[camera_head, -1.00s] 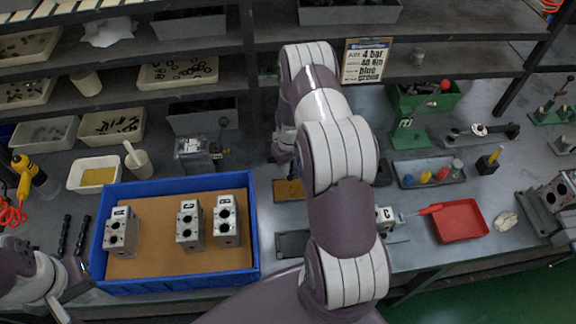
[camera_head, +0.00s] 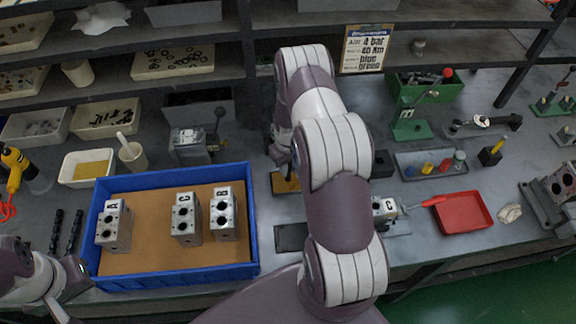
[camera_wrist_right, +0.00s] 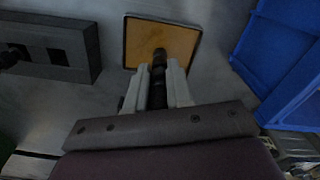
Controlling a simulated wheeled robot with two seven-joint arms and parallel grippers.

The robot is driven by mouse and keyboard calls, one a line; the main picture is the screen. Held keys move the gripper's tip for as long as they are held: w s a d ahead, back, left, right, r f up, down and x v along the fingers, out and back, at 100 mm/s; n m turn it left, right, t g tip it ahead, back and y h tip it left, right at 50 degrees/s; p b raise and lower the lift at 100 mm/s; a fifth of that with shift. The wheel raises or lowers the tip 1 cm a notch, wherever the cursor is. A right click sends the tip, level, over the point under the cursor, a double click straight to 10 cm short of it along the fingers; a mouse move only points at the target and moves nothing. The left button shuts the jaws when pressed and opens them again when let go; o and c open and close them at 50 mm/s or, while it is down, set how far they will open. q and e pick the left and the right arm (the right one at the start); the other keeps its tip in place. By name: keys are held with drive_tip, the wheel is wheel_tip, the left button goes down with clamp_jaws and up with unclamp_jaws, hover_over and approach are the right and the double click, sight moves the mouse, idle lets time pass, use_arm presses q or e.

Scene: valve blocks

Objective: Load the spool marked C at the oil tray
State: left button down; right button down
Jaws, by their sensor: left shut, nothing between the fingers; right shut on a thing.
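My right gripper (camera_wrist_right: 158,92) is shut on a dark ribbed spool (camera_wrist_right: 158,72), pointing at the oil tray. No letter shows on the spool. The oil tray (camera_wrist_right: 185,50) is a shallow dark-rimmed square with amber liquid. The spool's tip overlaps it in the wrist view; I cannot tell whether it touches the oil. In the head view the oil tray (camera_head: 286,184) is partly hidden by my right arm. Valve block C (camera_head: 186,218) stands between blocks A (camera_head: 114,228) and B (camera_head: 223,214) in the blue tray (camera_head: 180,277). My left gripper (camera_head: 83,268) is shut and empty by the tray's left edge.
Two dark spools (camera_head: 74,230) lie left of the blue tray. A clamp fixture (camera_head: 190,146) stands behind it. A red tray (camera_head: 463,212) and a rack of coloured pieces (camera_head: 430,165) are at the right. A dark slotted block (camera_wrist_right: 50,48) lies beside the oil tray.

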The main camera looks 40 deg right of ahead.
drive_tip(key=shift+f+b, duration=0.5)
drive_tip(key=shift+f, duration=0.05)
idle(1.4)
wheel_tip(320, 180, up, 7)
drive_tip(key=p, duration=0.5)
drive_tip(key=shift+r, duration=0.1)
idle(0.6)
